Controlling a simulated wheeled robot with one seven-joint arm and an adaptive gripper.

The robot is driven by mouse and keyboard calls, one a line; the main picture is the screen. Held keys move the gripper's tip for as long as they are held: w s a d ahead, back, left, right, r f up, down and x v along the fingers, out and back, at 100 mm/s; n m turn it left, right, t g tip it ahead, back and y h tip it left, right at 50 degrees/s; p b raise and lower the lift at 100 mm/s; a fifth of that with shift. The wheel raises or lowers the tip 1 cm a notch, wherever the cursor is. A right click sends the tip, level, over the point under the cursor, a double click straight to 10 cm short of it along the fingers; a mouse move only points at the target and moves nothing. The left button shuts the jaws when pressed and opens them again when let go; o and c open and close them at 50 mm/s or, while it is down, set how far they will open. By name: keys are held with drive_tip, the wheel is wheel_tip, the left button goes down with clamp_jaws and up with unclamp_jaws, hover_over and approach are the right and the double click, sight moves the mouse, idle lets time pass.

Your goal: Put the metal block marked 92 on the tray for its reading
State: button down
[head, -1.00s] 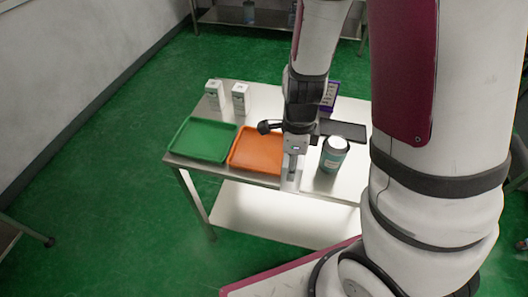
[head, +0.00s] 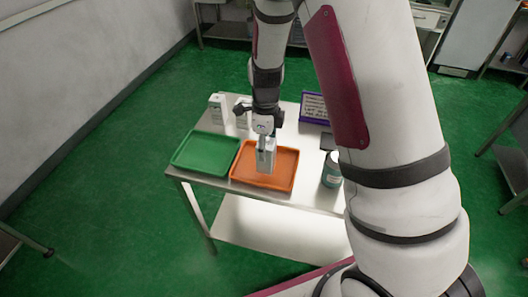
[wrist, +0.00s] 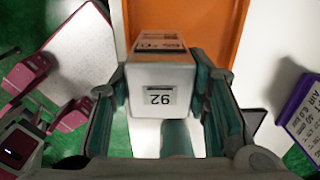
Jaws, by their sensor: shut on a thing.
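The metal block marked 92 (wrist: 160,97) is between my gripper's fingers in the wrist view, its label upside down. In the head view the pale block (head: 267,160) hangs upright below my gripper (head: 265,146), over the middle of the orange tray (head: 285,167). My gripper is shut on the block. The orange tray (wrist: 190,14) also shows behind the block in the wrist view. I cannot tell whether the block's underside touches the tray.
A green tray (head: 205,151) lies to the left. Two white cartons (head: 217,108) stand at the back left, one partly hidden by my arm. A bottle (head: 331,169), a dark flat thing (head: 327,142) and a purple-framed sign (head: 314,107) are to the right.

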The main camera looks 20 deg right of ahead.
drive_tip(key=shift+w+f+p, duration=0.2)
drive_tip(key=shift+w+f, duration=0.05)
drive_tip(key=shift+f, duration=0.65)
drive_tip(key=shift+w+f+p, duration=0.15)
drive_tip(key=shift+w+f, duration=0.05)
drive_tip(key=shift+f, duration=0.7)
drive_tip(key=shift+f, duration=0.1)
drive_tip(key=c, duration=0.9)
unclamp_jaws()
